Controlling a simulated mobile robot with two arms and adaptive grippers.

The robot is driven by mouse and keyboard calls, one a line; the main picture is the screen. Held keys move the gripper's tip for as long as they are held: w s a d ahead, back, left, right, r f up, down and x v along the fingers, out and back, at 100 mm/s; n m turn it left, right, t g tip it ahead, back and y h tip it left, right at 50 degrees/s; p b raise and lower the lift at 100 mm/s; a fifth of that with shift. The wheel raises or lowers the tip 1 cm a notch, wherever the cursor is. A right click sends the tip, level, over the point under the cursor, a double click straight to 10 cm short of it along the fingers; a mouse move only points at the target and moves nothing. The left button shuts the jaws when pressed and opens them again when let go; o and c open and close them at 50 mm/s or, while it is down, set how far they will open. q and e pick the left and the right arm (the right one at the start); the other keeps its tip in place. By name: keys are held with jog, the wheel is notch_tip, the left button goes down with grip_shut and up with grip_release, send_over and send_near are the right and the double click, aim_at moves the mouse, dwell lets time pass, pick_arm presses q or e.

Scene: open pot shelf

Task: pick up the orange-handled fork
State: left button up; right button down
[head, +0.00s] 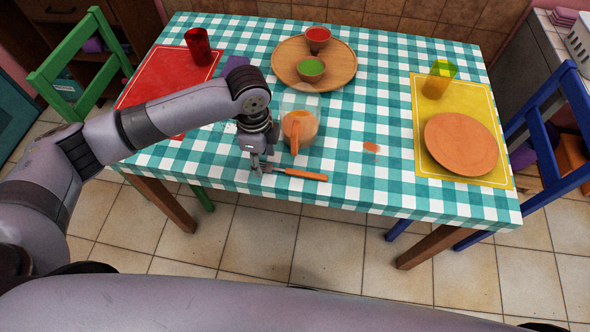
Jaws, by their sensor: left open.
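The orange-handled fork (306,175) lies on the checkered tablecloth near the table's front edge. Its orange handle points right and its metal end runs left toward my left gripper. My left gripper (262,168) points down at the fork's metal end and is open. The fork's tip is partly hidden by the gripper's fingers. I cannot tell whether the fingers touch the fork. My right gripper does not show.
A pitcher (299,127) with orange contents stands close behind the fork. A round wooden board (342,67) holds red and green bowls. An orange plate (461,144) lies on a yellow mat (424,97) at right. A red mat (150,79) lies left. Chairs flank the table.

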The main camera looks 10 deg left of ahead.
pick_arm(q)
jog(key=shift+f, duration=0.8)
jog(key=shift+f+p, duration=0.15)
jog(key=shift+p, duration=0.15)
jog(key=shift+c, duration=0.4)
grip_shut()
